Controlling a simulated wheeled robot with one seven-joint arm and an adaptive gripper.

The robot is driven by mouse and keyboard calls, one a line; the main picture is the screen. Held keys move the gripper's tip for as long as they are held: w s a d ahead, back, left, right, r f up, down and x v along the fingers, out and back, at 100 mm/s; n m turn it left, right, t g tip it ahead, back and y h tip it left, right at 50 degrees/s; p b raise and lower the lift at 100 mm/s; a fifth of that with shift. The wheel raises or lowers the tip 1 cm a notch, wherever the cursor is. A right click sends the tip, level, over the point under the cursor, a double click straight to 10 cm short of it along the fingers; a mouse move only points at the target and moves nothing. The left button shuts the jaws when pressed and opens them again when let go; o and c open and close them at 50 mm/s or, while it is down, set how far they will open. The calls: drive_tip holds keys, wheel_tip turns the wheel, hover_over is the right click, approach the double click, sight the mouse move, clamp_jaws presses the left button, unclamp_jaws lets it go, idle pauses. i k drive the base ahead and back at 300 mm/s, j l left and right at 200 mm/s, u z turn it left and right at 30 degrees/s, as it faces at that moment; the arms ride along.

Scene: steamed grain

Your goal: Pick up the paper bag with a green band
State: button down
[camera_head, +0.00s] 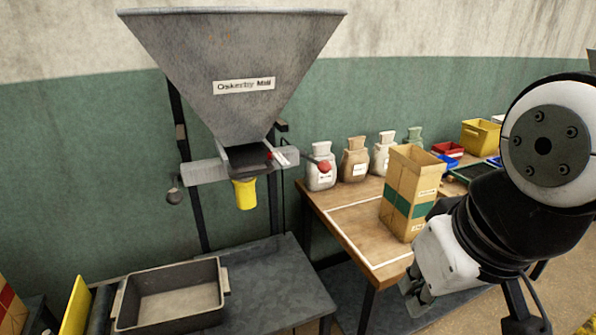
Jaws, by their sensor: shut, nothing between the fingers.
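The paper bag with a green band (408,178) stands upright on the wooden table, near its right front part. It is tall and tan, with a dark green stripe around its lower half and a small label. My gripper (413,297) is at the lower right of the view, in front of and below the bag as pictured, pointing down. It is shut and holds nothing. My arm fills the right side and overlaps the bag's lower right edge in the picture. Whether the gripper touches the bag or table edge cannot be told.
A grey hopper (235,65) with a yellow spout stands over a dark bench holding a metal tray (172,298). Several small sacks (354,160) line the wooden table's (350,222) back edge. Yellow, red and blue bins (480,137) stand behind. The table's left front is clear.

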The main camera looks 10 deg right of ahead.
sight(413, 176)
drive_tip(key=z, duration=0.55)
drive_tip(key=u, duration=1.45)
drive_tip(key=z, duration=1.5)
drive_tip(key=l+u, duration=0.2)
drive_tip(key=l, duration=0.35)
drive_tip(key=k+l+u, duration=0.2)
drive_tip(key=l, duration=0.4)
drive_tip(key=i, duration=0.1)
